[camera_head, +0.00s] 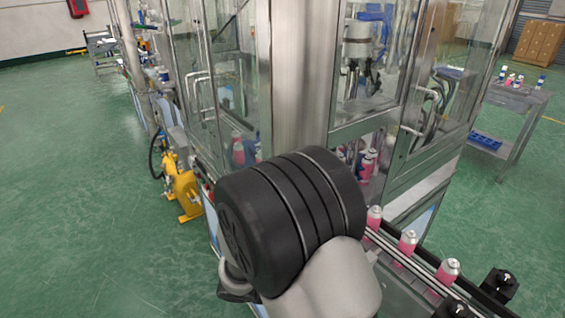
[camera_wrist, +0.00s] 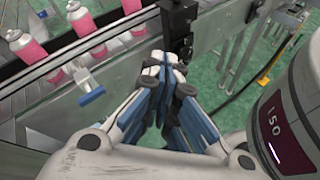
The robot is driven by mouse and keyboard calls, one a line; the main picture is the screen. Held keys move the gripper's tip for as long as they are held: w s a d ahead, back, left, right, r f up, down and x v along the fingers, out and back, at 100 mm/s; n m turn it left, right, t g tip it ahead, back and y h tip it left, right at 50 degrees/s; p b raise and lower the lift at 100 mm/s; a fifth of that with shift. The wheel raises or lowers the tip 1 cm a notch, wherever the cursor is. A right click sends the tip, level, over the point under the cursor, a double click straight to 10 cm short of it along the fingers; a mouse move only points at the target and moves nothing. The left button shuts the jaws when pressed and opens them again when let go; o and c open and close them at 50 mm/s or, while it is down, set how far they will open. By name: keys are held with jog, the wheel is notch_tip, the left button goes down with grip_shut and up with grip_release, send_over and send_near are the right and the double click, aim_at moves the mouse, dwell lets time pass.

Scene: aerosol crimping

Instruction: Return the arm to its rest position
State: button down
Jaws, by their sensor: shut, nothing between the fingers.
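My gripper (camera_wrist: 164,70) shows in the wrist view with its blue and grey fingers together and nothing between them. It points toward the side of the conveyor rail (camera_wrist: 125,38), close to a black bracket (camera_wrist: 178,22). I cannot tell whether it touches either. In the head view my arm fills the lower middle, and my gripper is hidden there.
Pink cans (camera_head: 407,242) stand in a row on the conveyor (camera_head: 425,268); some show in the wrist view (camera_wrist: 82,18). A glass-walled machine (camera_head: 300,70) stands behind my arm. A side table (camera_head: 520,98) holds bottles at right. Green floor at left is open.

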jog(key=s+r+m+t+y, duration=0.4)
jog(key=s+r+m+y, duration=0.8)
jog(key=r+m+y, duration=0.1)
jog(key=shift+s+a+r+m, duration=0.35)
jog(key=shift+s+r+m, duration=0.05)
jog(key=shift+r+m, duration=0.4)
